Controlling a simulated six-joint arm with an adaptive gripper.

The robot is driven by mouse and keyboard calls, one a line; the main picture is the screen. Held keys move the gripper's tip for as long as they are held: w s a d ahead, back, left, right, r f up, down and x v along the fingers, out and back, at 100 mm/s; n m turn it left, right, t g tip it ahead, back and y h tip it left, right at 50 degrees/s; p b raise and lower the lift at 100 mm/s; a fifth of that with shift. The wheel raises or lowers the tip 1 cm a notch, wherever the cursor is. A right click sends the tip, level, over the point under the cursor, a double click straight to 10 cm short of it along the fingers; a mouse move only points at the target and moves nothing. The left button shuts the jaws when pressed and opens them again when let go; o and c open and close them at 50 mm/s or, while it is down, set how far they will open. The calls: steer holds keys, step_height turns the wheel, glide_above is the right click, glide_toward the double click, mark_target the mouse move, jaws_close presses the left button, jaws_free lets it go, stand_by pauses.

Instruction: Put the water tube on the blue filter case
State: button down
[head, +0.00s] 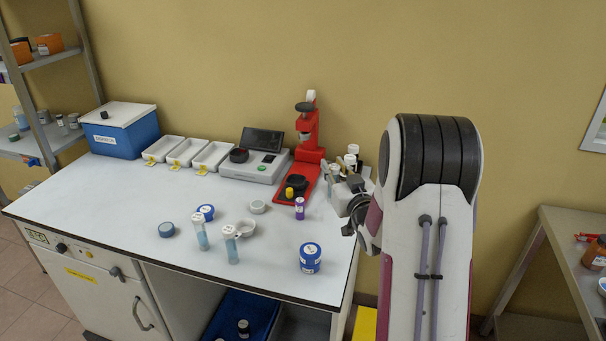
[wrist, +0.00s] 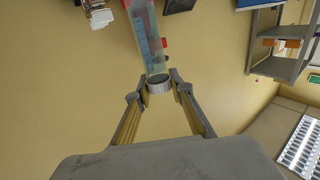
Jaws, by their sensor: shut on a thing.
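In the wrist view my gripper (wrist: 160,86) is shut on the pale ribbed cap (wrist: 159,84) of a clear tube (wrist: 146,35) with blue markings, which extends toward the top edge. Its label is not readable. In the head view my gripper (head: 352,222) is at the bench's right side; the held tube is not clearly visible there. Two flat round cases look blue: one (head: 167,230) at the left and one (head: 205,212) behind the standing tubes. I cannot tell which is the blue filter case. Two capped tubes with blue liquid stand at centre, one left (head: 200,238) and one right (head: 231,250).
A blue jar (head: 310,258) stands near the front edge. A grey case (head: 258,207), an open white dish (head: 245,229) and a purple vial (head: 299,209) are nearby. A red press (head: 309,145) and a scale (head: 252,166) stand behind. The left front bench is clear.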

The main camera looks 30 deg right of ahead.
steer(key=shift+w, duration=0.1)
steer(key=w+a+r, duration=0.3)
steer(key=w+a, duration=1.2)
steer(key=a, duration=0.1)
steer(key=w+a, duration=0.3)
steer(key=a, duration=1.1)
steer(key=w+a, duration=0.3)
steer(key=a, duration=1.1)
steer(key=shift+f+y, duration=0.15)
steer(key=shift+y, duration=0.15)
steer(key=shift+d, duration=0.1)
step_height(320, 180, down, 6)
steer(key=shift+f, duration=0.15)
